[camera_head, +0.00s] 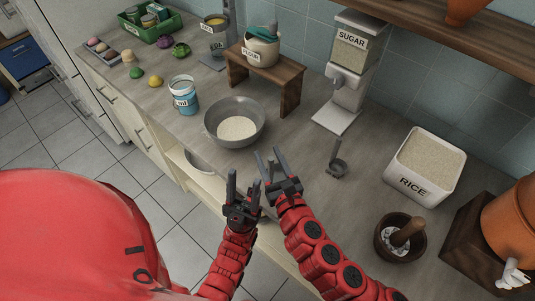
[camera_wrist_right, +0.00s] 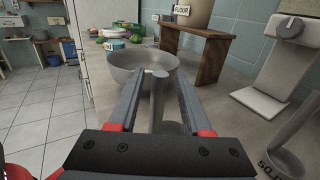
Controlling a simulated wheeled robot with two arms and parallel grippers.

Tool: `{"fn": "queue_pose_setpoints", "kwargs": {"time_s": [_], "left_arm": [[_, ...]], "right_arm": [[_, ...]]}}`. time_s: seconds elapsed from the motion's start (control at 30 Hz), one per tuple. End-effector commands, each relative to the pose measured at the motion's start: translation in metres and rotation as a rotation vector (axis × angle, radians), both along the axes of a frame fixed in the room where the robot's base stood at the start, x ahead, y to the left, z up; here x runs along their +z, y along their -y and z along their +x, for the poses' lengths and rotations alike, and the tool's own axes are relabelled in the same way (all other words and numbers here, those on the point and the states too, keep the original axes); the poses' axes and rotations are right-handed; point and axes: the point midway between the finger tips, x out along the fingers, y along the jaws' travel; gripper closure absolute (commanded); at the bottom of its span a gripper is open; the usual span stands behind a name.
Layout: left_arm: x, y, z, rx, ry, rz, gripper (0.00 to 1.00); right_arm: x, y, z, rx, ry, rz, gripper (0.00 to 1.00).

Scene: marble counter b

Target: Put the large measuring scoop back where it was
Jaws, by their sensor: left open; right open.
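A dark grey scoop (camera_head: 337,170) rests on the counter right of my grippers, its handle pointing towards the back. It also shows at the right edge of the right wrist view (camera_wrist_right: 285,158), beside dark lettering. My right gripper (camera_head: 271,159) is open over the counter's front part, in front of the grey bowl. In the right wrist view, a second grey scoop-like piece (camera_wrist_right: 158,98) with an upright handle shows between the open fingers (camera_wrist_right: 157,90); its lower part is partly hidden. My left gripper (camera_head: 245,186) is open and empty, just left of and below the right one.
The grey bowl (camera_head: 215,119) holds pale grains. The sugar dispenser (camera_head: 349,85), rice bin (camera_head: 427,160) and mortar (camera_head: 383,235) stand to the right. A wooden stand (camera_head: 290,82) carries the flour jar (camera_head: 262,50). An open drawer (camera_head: 185,170) is below the counter's front edge.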

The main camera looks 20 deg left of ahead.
Motion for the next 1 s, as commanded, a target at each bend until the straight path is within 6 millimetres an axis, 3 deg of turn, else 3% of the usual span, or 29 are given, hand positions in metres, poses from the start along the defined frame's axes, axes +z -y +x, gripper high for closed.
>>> {"fn": "queue_pose_setpoints", "kwargs": {"time_s": [0.2, 0.5, 0.7, 1.0], "left_arm": [[-0.012, 0.000, 0.000, 0.000, 0.000, 0.000, 0.50], [0.016, 0.000, 0.000, 0.000, 0.000, 0.000, 0.50], [0.021, 0.000, 0.000, 0.000, 0.000, 0.000, 0.50], [0.021, 0.000, 0.000, 0.000, 0.000, 0.000, 0.50]], "right_arm": [[-0.005, 0.027, -0.034, 0.001, -0.003, -0.003, 0.51], [0.001, 0.060, -0.071, -0.001, -0.009, -0.001, 0.51], [0.000, 0.069, -0.083, 0.003, -0.003, 0.000, 0.51], [-0.001, 0.070, -0.084, 0.002, -0.002, 0.001, 0.51]]}}
